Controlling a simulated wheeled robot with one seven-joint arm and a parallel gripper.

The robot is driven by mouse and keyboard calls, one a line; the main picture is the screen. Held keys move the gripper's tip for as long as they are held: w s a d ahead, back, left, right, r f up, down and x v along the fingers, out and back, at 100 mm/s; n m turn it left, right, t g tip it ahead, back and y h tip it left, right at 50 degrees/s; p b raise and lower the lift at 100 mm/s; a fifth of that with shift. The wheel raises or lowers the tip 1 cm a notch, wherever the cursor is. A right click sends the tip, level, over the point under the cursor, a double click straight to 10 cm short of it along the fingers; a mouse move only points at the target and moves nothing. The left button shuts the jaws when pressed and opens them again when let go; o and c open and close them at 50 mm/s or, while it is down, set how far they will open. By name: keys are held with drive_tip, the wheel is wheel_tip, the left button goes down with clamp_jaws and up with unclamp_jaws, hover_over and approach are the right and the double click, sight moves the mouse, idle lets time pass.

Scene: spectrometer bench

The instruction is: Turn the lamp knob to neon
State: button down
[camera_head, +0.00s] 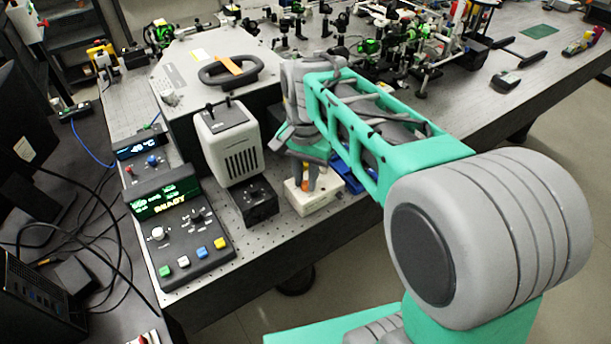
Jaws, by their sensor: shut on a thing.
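A small white box (312,203) stands near the front edge of the bench, right of the lamp housing. An orange part (306,188), which looks like a knob, shows on its top. My gripper (304,180) points down over this box, and its grey fingers are closed around the orange part. The fingers hide much of the knob, and I cannot read its setting or any label. The pale vented lamp housing (230,143) stands upright to the left on a black base (256,203).
A black control unit (181,225) with a green display and coloured buttons stands at the left. A blue tray (349,178) lies just right of the white box. A large grey instrument (190,75) with a black handle is behind. Optics crowd the back.

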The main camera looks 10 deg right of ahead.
sight(306, 182)
drive_tip(key=shift+m, duration=0.7)
drive_tip(key=c, duration=1.3)
unclamp_jaws()
drive_tip(key=shift+r, duration=0.1)
wheel_tip(306, 182, up, 8)
drive_tip(key=shift+f, duration=0.2)
